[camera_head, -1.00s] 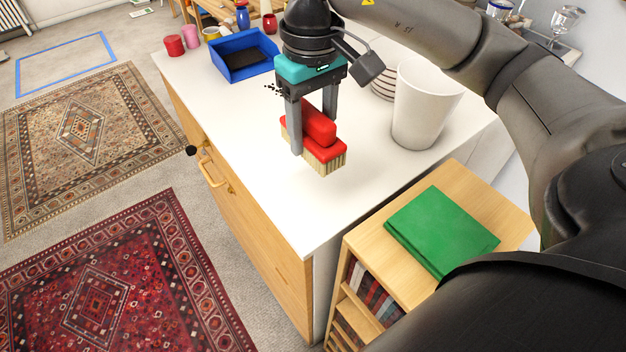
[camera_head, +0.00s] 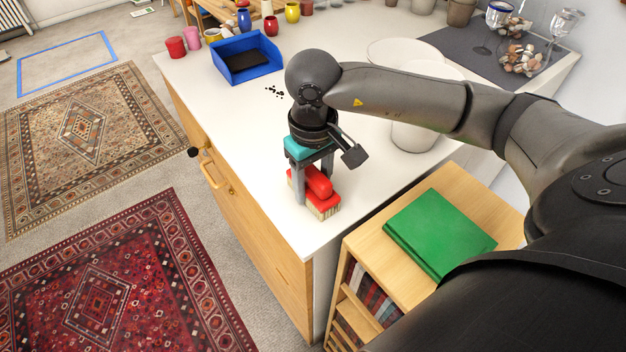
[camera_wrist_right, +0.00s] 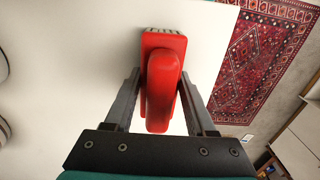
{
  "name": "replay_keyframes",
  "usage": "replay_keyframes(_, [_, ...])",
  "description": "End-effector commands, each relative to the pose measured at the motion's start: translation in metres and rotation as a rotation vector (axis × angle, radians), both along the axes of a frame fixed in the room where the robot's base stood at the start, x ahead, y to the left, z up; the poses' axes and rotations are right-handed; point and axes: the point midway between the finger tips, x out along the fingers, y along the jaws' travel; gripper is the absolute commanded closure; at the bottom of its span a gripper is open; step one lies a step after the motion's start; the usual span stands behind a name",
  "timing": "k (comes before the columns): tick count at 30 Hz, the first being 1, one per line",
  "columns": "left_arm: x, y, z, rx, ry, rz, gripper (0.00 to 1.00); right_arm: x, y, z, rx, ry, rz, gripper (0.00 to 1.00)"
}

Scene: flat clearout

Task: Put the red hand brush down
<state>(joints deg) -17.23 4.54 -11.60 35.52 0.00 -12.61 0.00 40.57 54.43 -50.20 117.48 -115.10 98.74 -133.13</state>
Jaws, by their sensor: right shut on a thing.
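The red hand brush (camera_head: 318,183), with pale bristles pointing down, is between the fingers of my right gripper (camera_head: 314,188) over the near part of the white counter (camera_head: 262,150). The gripper is shut on the brush's raised red handle. The brush looks level and very low, at or just above the counter top; I cannot tell whether the bristles touch. In the right wrist view the red brush (camera_wrist_right: 162,85) lies between the two fingers of the gripper (camera_wrist_right: 160,78). My left gripper is not in view.
A blue tray (camera_head: 259,72) with a dark inside stands farther back, with dark specks (camera_head: 275,91) near it. A white bin (camera_head: 412,136) is partly hidden behind my right arm. A green book (camera_head: 438,232) lies on the low wooden shelf (camera_head: 369,253).

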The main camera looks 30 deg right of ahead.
Motion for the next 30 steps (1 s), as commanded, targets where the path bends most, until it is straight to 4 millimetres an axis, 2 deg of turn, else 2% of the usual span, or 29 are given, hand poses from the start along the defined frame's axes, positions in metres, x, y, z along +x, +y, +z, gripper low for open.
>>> replay_keyframes(5, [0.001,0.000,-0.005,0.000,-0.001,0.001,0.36,0.000,0.000,-0.003,0.000,-0.001,0.000,0.96])
replay_keyframes(6, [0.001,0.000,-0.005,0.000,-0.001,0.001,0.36,0.000,0.000,-0.003,0.000,0.000,0.000,0.42])
replay_keyframes(13, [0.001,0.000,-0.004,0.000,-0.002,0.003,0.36,0.000,0.000,-0.002,0.000,0.000,0.000,0.16])
replay_keyframes(25, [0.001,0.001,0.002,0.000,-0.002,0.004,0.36,0.000,0.000,0.002,0.000,0.001,0.000,0.14])
replay_keyframes(30, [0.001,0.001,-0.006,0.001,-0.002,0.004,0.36,0.002,0.000,0.030,0.001,-0.008,0.002,0.14])
